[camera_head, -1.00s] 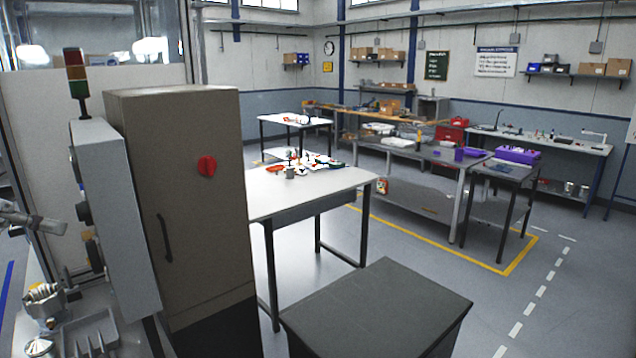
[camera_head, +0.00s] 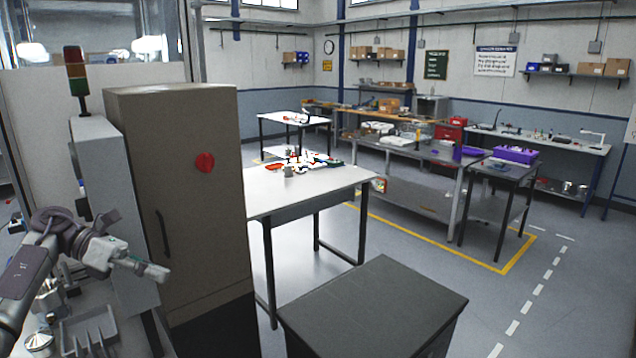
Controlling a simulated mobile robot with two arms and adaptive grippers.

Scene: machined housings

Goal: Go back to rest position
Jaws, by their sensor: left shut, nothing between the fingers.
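My left gripper (camera_head: 150,270) is at the lower left of the head view, at the end of my left arm (camera_head: 28,275). Its fingers are shut, with nothing between them, and point to the right. It hangs in front of the grey control box and the brown cabinet (camera_head: 185,200), above a bench with metal parts. My right gripper is not in view.
Metal housings (camera_head: 40,343) and a grey tray (camera_head: 90,330) are on the bench below my left gripper. A dark-topped box (camera_head: 375,300) stands at the front. A white table (camera_head: 310,188) with small items is behind it. The floor at the right is clear.

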